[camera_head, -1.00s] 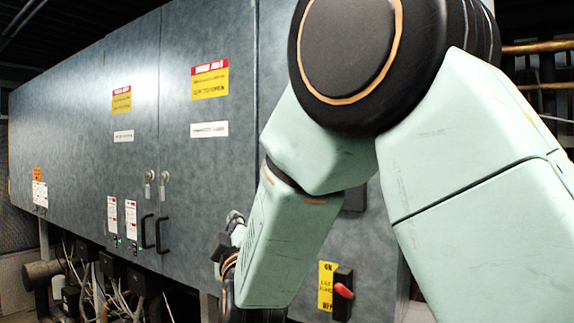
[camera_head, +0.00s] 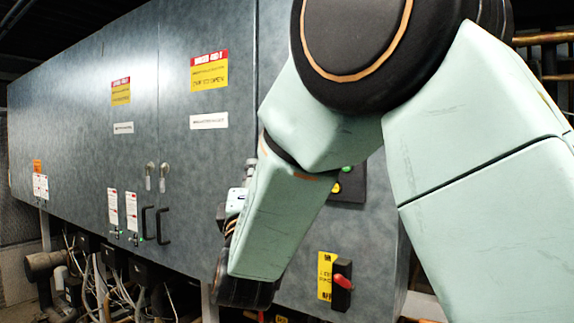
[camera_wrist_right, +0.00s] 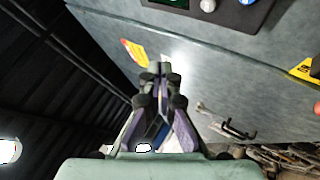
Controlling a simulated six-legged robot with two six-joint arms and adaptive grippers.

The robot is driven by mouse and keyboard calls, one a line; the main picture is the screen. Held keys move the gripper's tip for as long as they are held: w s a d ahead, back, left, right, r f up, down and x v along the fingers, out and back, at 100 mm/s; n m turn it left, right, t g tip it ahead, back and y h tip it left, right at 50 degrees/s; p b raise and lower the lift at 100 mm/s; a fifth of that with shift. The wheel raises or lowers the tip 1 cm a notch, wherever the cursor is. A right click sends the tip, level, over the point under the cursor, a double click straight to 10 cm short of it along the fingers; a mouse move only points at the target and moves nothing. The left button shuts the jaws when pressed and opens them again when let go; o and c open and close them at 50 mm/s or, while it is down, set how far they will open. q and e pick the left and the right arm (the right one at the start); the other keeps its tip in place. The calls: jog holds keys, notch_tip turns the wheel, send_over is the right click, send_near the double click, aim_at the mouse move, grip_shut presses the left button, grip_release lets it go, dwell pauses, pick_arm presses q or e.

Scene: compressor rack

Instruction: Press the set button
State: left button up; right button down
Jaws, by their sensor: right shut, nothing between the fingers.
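A black control panel (camera_head: 350,188) on the cabinet front is mostly hidden behind my right arm in the head view; a green and a yellow button show. In the right wrist view the panel (camera_wrist_right: 225,12) is at the top edge, with a white button (camera_wrist_right: 208,5) and a blue button. I cannot tell which button is the set button. My right gripper (camera_wrist_right: 160,70) is shut and empty, with its tips apart from the panel. In the head view, only part of the right gripper (camera_head: 236,200) shows beyond the forearm. My left gripper is not in view.
The grey cabinet (camera_head: 80,130) fills the left and middle, with warning labels and black door handles (camera_head: 163,225). A red-handled switch (camera_head: 343,281) sits low on its right part. Cables and pipes (camera_head: 100,285) run below it.

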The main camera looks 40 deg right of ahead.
jog(key=w+d, duration=0.3)
jog(key=d, duration=0.5)
jog(key=shift+w, duration=0.25)
jog(key=shift+d, duration=0.2)
dwell(1.2)
jog(key=shift+w+d, duration=0.15)
jog(key=shift+d, duration=0.15)
jog(key=shift+w+d, duration=0.15)
jog(key=shift+d, duration=0.2)
dwell(1.0)
jog(key=shift+a, duration=0.1)
jog(key=shift+s+a, duration=0.3)
jog(key=shift+a, duration=0.35)
jog(key=shift+a, duration=0.15)
jog(key=a, duration=0.1)
jog(key=s+a, duration=0.1)
jog(key=a, duration=0.1)
jog(key=s+a, duration=0.1)
jog(key=shift+a, duration=0.2)
